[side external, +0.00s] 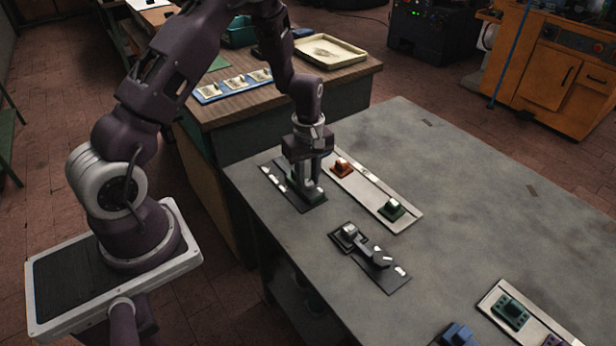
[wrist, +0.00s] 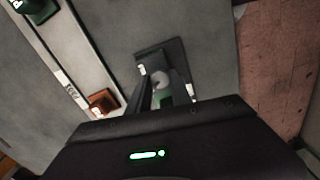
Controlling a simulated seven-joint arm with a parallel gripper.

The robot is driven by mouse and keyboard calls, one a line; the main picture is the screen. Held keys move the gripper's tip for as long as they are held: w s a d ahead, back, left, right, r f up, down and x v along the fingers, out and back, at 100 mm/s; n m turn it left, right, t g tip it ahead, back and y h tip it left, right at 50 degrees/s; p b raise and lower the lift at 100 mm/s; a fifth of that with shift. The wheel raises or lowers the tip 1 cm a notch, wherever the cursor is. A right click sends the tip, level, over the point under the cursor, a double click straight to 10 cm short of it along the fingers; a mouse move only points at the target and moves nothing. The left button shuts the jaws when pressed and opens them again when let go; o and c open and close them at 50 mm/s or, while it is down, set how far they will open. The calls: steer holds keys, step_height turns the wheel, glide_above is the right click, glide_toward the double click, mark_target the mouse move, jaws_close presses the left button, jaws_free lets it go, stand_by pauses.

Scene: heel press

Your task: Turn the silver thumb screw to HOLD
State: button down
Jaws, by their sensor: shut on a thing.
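My gripper (side external: 308,184) points straight down over a dark plate (side external: 271,178) near the table's left edge. Its fingers are closed around a small part on that plate. In the wrist view, a grey, silvery rounded piece (wrist: 159,79) shows at the fingers, with a bit of green beside it; I take it for the silver thumb screw. The dark plate (wrist: 176,52) also shows there, with small white labels. Their lettering is too small to read, so I cannot tell which one is HOLD. The fingers hide much of the screw and its pointer direction.
Beside the plate lies a pale strip (side external: 372,188) with an orange block (side external: 341,169) and a green block (side external: 391,209). A dark lever fixture (side external: 368,255) lies nearer the front. Another pale strip (side external: 537,325) and a blue block (side external: 458,334) are at front right.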

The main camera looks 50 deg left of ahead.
mark_target(309, 182)
steer(key=m, duration=1.1)
steer(key=shift+w, duration=0.1)
steer(key=shift+m, duration=2)
steer(key=c, duration=1.2)
jaws_free()
steer(key=shift+o, duration=0.2)
steer(key=shift+r, duration=0.15)
step_height(309, 182, up, 7)
steer(key=shift+f, duration=0.1)
